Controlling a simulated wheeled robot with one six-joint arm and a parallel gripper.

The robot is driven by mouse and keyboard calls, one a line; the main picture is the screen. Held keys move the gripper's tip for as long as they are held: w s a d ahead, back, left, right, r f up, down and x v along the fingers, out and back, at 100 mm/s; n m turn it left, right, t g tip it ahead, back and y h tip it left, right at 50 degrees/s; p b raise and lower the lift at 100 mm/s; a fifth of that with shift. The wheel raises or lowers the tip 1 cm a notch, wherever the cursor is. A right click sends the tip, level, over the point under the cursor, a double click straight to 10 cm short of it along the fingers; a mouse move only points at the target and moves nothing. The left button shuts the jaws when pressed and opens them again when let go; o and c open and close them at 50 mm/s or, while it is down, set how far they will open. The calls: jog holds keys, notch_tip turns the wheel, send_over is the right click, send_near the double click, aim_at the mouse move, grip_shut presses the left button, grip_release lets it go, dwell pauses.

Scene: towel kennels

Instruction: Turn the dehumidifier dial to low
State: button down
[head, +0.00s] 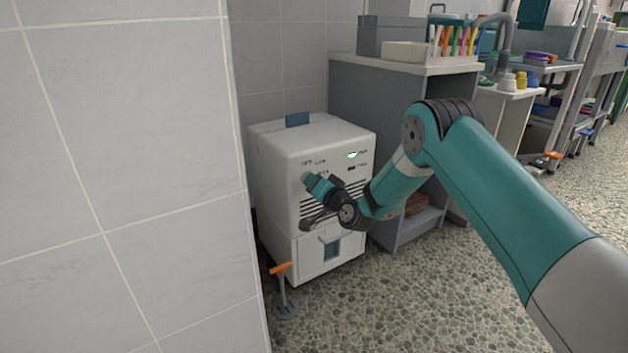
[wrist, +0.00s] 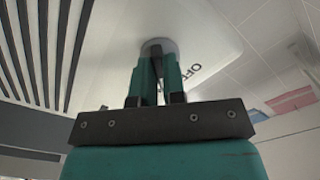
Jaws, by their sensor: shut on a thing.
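The dehumidifier (head: 285,150) is a white box standing on the floor against the tiled wall. Its front carries small labels, including OFF and LOW, a row of dark vents and a green-lit spot (head: 353,155). My gripper (head: 308,179) is at the upper left of the front, its jaws shut on the dial. In the wrist view the dial (wrist: 158,46) is a round grey knob with a dark grip between the two teal fingers, beside the OFF label. The fingers and wrist hide much of the dial, so I cannot tell which label it points to.
A tiled wall (head: 130,150) stands close on the left. A grey cabinet (head: 362,95) with a sink and colored items is behind and to the right. An orange-handled tool (head: 284,290) stands on the floor in front of the dehumidifier. Pebbled floor lies open at the front.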

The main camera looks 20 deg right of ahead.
dwell(0.4)
jog(key=c, duration=1.2)
grip_release()
jog(key=shift+s, duration=0.1)
jog(key=b+v, duration=1.3)
jog(key=v, duration=0.4)
jog(key=shift+s, duration=0.1)
